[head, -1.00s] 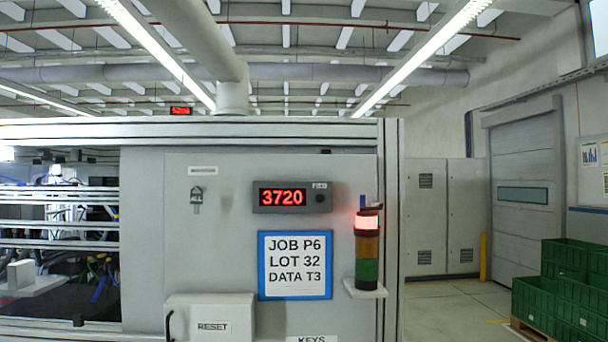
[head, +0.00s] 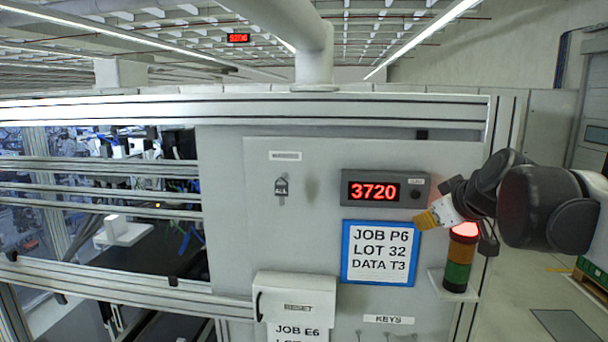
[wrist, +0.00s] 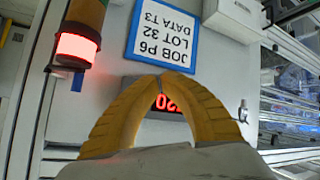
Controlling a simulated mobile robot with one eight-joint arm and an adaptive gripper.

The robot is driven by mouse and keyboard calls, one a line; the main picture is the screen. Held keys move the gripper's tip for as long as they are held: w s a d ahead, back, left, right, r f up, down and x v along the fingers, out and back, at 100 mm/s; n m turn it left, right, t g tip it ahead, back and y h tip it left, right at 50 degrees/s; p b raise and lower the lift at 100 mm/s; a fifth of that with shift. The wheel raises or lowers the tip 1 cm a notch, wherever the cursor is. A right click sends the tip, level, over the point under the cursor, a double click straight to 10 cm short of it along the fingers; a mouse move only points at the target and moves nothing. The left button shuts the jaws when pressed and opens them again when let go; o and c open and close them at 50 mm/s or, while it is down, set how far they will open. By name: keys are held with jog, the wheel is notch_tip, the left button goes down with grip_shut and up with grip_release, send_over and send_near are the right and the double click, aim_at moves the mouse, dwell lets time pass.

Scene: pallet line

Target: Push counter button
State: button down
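The counter (head: 386,174) is a grey box on the panel with a red display reading 3720. Its dark round button (head: 415,194) is at the display's right. My gripper (head: 419,221) has yellow fingers and shows just below the button in the head view; its distance from the panel is unclear. In the wrist view the fingers of my gripper (wrist: 160,77) meet at their tips, with nothing seen between them. The picture there is upside down, and the counter's display (wrist: 165,103) shows partly between the fingers. The button is not visible there, apparently hidden by a finger.
A blue-framed JOB P6 sign (head: 380,252) hangs under the counter. A signal tower (head: 459,262) with a lit red top stands close below my arm. A RESET box (head: 294,298) juts out lower left. The panel left of the counter is mostly flat.

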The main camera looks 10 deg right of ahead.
aim_at(409, 203)
jog(key=shift+s+d+r, duration=0.1)
jog(key=shift+r, duration=0.05)
jog(key=shift+w+d+b, duration=0.15)
jog(key=shift+w+d, duration=0.25)
jog(key=shift+w, duration=1.05)
jog(key=shift+w+d+b, duration=0.1)
jog(key=shift+w+d, duration=0.25)
jog(key=shift+w, duration=1.1)
jog(key=shift+w+d+b, duration=0.15)
jog(key=shift+w+d, duration=0.25)
jog(key=shift+w, duration=1.05)
jog(key=shift+w, duration=0.1)
jog(key=shift+w+d, duration=0.15)
jog(key=shift+w, duration=0.15)
jog(key=shift+w+d, duration=0.15)
jog(key=shift+w, duration=0.3)
jog(key=shift+s, duration=0.15)
jog(key=shift+s+a, duration=0.3)
jog(key=shift+s, duration=0.45)
